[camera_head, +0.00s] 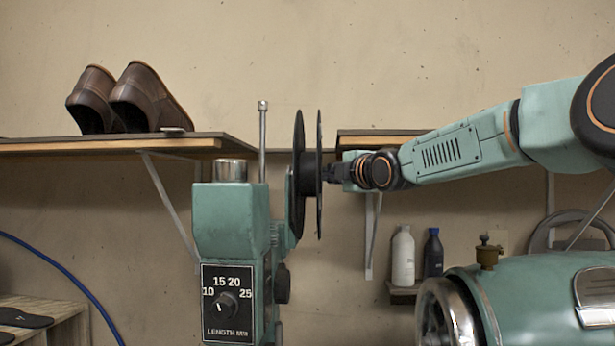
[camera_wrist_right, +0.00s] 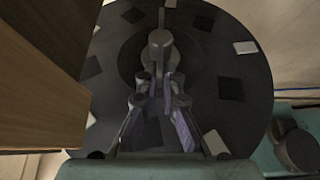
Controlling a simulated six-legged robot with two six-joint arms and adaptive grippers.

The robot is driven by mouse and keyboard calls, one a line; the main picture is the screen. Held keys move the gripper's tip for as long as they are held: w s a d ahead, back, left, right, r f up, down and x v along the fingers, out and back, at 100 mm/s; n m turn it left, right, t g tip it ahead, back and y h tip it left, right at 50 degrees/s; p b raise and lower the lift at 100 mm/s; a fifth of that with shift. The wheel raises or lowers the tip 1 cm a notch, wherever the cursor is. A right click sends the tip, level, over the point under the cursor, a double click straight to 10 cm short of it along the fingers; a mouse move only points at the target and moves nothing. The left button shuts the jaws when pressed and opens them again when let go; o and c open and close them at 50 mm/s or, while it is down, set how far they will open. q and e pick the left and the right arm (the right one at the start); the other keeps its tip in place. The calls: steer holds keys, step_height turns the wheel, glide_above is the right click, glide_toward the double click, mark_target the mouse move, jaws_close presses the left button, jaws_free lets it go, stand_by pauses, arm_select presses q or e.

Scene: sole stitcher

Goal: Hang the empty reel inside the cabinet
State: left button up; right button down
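A black reel (camera_head: 299,190) with two thin round flanges stands upright, edge-on, at the right side of the green stitcher head (camera_head: 232,222). My right gripper (camera_head: 330,173) comes in from the right at its hub, level with the middle of the flange. The right wrist view shows the flange (camera_wrist_right: 220,92) face-on, with slots and pale patches. There my right fingers (camera_wrist_right: 157,92) sit close to the hub; whether they grip it is unclear. No thread shows clearly on the reel. I cannot make out the cabinet. My left gripper is out of view.
A wooden shelf (camera_head: 110,146) with brown shoes (camera_head: 128,98) is at the left. Another shelf (camera_head: 375,138) lies just behind my right wrist, and a wooden edge (camera_wrist_right: 40,75) is close in the wrist view. Bottles (camera_head: 403,256) and a green machine (camera_head: 535,300) stand at lower right.

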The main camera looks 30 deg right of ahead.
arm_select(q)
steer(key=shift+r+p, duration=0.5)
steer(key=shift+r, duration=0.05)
arm_select(e)
steer(key=shift+s+d+r, duration=0.1)
steer(key=shift+d+r, duration=0.05)
steer(key=shift+r, duration=0.7)
arm_select(q)
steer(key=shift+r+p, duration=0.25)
steer(key=shift+p, duration=0.05)
arm_select(e)
steer(key=shift+r, duration=0.35)
